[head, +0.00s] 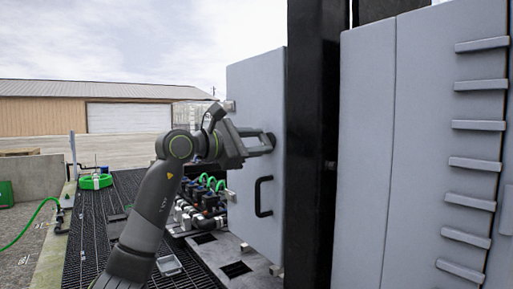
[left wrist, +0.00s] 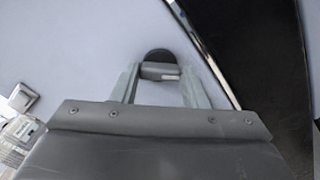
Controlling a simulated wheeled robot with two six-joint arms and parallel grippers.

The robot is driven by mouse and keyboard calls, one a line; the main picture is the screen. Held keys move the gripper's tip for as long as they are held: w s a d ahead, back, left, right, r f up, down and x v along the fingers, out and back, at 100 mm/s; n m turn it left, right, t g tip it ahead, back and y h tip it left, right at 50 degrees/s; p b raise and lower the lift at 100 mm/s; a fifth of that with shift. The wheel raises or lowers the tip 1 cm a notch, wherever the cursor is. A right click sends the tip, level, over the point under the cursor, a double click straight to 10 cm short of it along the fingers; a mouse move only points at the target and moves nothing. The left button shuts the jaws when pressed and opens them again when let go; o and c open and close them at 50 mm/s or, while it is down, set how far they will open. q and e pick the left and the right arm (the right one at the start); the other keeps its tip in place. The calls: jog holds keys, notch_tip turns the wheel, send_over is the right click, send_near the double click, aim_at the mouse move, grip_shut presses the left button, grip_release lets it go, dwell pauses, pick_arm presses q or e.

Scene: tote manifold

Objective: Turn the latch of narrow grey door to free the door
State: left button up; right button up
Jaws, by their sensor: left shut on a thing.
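The narrow grey door (head: 252,95) stands upright left of a black post, with a black pull handle (head: 263,197) low on its face. My left gripper (head: 262,143) reaches the door face above that handle. In the left wrist view the latch (left wrist: 158,56) shows as a dark rounded piece with a grey bar, between my two fingertips (left wrist: 160,77). The left gripper is shut on the latch, which is mostly hidden by the gripper in the head view. I cannot tell the latch's exact angle. My right gripper is not in view.
The black post (head: 312,120) stands right beside the door. Large grey panels (head: 365,150) with several ledges fill the right. Pipework with green hoses (head: 207,185) sits left of the door above a dark grating floor (head: 105,220). Open yard lies farther left.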

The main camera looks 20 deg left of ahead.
pick_arm(q)
jog(key=m+b, duration=0.1)
jog(key=m, duration=0.3)
jog(key=shift+m, duration=0.3)
jog(key=shift+f+m, duration=0.1)
jog(key=shift+m, duration=2.2)
jog(key=o, duration=1)
